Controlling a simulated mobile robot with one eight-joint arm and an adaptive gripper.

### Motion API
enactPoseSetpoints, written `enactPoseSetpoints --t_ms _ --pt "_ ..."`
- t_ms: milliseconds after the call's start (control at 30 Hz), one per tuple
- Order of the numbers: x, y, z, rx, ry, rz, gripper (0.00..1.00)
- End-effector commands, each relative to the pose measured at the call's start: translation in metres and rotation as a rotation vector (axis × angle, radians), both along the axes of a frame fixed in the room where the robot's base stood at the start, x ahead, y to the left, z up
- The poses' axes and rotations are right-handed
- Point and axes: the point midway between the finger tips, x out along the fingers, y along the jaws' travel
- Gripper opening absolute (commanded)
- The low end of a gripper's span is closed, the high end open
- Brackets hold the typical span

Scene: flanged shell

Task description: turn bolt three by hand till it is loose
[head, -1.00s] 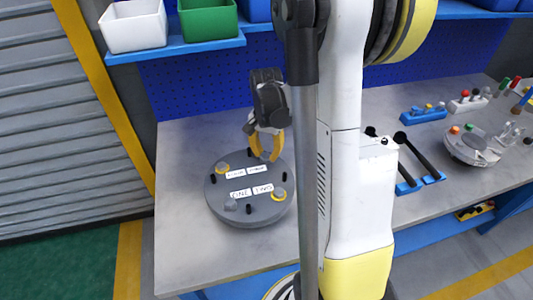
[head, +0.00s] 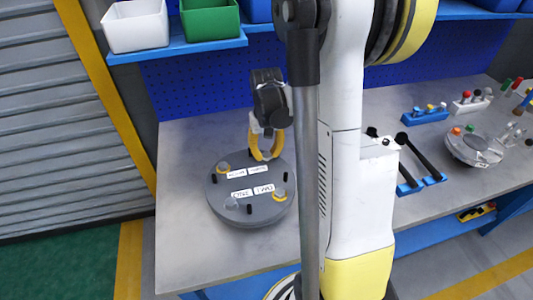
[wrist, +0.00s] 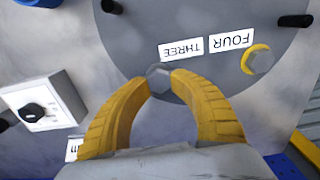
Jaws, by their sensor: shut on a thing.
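The flanged shell (head: 222,209) is a round grey disc lying on the bench, with bolts, black pegs and white labels on top. Bolt three (wrist: 157,74) is a grey hex head beside the label THREE (wrist: 181,50), near the disc's rim. My gripper (wrist: 158,80) has its yellow fingertips closed on both sides of this head.
Black pegs (wrist: 294,20) stand up from the disc near the bolts. A white box with a black knob (wrist: 42,108) shows at left in the wrist view. White (head: 135,27) and green (head: 208,19) bins sit on the shelf above. The bench left of the disc is clear.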

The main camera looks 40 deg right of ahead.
Motion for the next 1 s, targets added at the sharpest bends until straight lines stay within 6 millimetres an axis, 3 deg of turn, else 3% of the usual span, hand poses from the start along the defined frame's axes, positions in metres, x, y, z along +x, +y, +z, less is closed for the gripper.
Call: enactPoseSetpoints --t_ms 500,533,600,1000 --pt "-0.0009 0.0004 -0.0009 0.001 0.002 0.020 0.00" --pt "-0.0009 0.0004 -0.0009 0.001 0.002 0.020 0.33" --pt "-0.0008 0.0004 -0.0008 0.001 0.002 0.019 0.49" --pt "0.0001 0.0000 0.0089 0.000 0.000 0.019 0.49"
